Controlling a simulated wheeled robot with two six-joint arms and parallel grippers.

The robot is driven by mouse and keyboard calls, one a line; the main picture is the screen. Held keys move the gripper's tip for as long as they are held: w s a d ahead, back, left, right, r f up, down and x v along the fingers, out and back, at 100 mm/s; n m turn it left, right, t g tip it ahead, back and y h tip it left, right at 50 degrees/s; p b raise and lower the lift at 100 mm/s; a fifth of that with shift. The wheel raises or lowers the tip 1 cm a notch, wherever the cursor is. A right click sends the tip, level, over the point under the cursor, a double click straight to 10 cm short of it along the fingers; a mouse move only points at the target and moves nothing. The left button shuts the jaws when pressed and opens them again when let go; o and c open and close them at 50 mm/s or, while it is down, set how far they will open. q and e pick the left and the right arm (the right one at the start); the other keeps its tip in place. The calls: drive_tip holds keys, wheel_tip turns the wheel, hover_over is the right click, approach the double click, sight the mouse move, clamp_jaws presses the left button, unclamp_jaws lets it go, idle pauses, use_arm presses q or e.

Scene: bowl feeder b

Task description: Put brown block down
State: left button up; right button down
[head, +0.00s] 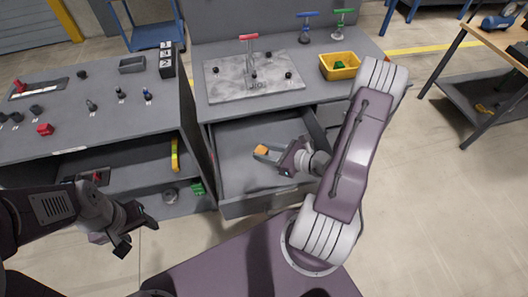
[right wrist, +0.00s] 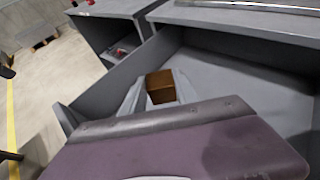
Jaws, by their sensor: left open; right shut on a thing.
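The brown block (head: 262,149) looks orange-brown in the head view and sits between the fingertips of my right gripper (head: 266,153). The gripper is shut on it, inside the open drawer (head: 232,178). In the right wrist view the brown block (right wrist: 160,86) shows beyond my own arm part, with the grey drawer around it. I cannot tell whether the block touches the drawer floor. My left gripper (head: 137,231) is open and empty, in front of the left cabinet and away from the drawer.
The drawer's front wall (head: 270,202) and sides surround my right gripper; its floor looks otherwise bare. On the bench above are a metal plate (head: 225,88) with a red-handled clamp and a yellow bin (head: 340,66). The left cabinet (head: 100,140) holds small parts.

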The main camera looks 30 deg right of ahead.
sight(264, 151)
drive_tip(key=w+f+b, duration=0.1)
drive_tip(key=b, duration=0.1)
drive_tip(key=w+f+b, duration=0.1)
drive_tip(key=b, duration=0.2)
drive_tip(key=shift+w+d+f+b, duration=0.1)
drive_tip(key=shift+d+f+b, duration=0.15)
drive_tip(key=shift+b, duration=0.1)
drive_tip(key=w+d+f, duration=0.1)
drive_tip(key=w, duration=0.2)
drive_tip(key=w+d+f, duration=0.1)
drive_tip(key=w+f, duration=0.1)
drive_tip(key=w, duration=0.1)
drive_tip(key=w+d+f, duration=0.1)
drive_tip(key=w, duration=0.1)
drive_tip(key=shift+w+d+f, duration=0.25)
drive_tip(key=shift+w, duration=0.15)
wheel_tip(264, 151, down, 4)
drive_tip(key=shift+f+b, duration=0.1)
drive_tip(key=shift+b, duration=0.25)
drive_tip(key=c, duration=0.9)
unclamp_jaws()
drive_tip(key=shift+f, duration=0.1)
